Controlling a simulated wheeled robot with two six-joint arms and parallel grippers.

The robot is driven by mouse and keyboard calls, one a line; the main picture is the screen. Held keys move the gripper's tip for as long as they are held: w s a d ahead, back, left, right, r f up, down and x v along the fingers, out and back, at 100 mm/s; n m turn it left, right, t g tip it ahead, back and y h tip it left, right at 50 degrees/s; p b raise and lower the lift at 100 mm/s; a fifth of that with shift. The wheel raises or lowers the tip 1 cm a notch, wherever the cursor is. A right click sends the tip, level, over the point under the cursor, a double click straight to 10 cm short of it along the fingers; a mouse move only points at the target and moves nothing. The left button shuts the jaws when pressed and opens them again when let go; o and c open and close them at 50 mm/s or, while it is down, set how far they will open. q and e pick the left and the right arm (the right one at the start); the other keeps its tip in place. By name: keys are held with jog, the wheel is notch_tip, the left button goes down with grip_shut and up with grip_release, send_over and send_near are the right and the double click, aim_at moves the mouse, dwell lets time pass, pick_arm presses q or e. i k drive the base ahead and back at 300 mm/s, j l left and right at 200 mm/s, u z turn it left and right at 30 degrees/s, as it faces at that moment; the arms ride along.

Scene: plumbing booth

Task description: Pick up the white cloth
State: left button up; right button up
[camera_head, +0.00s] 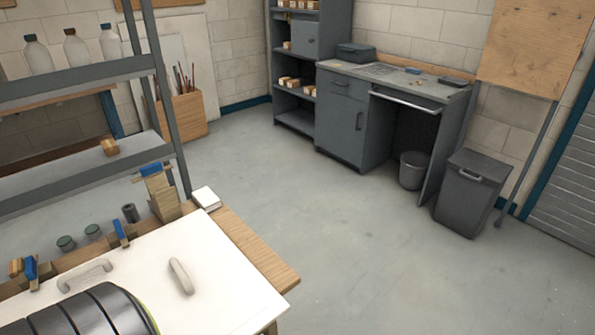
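A small white square item (206,198) lies on the wooden bench (250,246) near its back corner. It looks like a folded cloth or a pad, and I cannot tell which. A large flat white sheet or panel (225,285) covers much of the bench in front of it. Neither of my grippers shows in the head view.
A dark ribbed round thing (85,318) and a light grey handle-like piece (181,276) are on the white panel. Wood blocks with blue clamps (160,190) stand along the back. A grey shelf rack (85,180) is behind. The floor (350,250) is open to the right.

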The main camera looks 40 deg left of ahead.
aim_at(206, 198)
jog(key=i+l+u, duration=0.2)
jog(key=i, duration=0.25)
jog(key=i+u, duration=0.15)
jog(key=i, duration=0.3)
jog(key=i+l+u, duration=0.2)
jog(key=i, duration=0.25)
jog(key=l, duration=0.1)
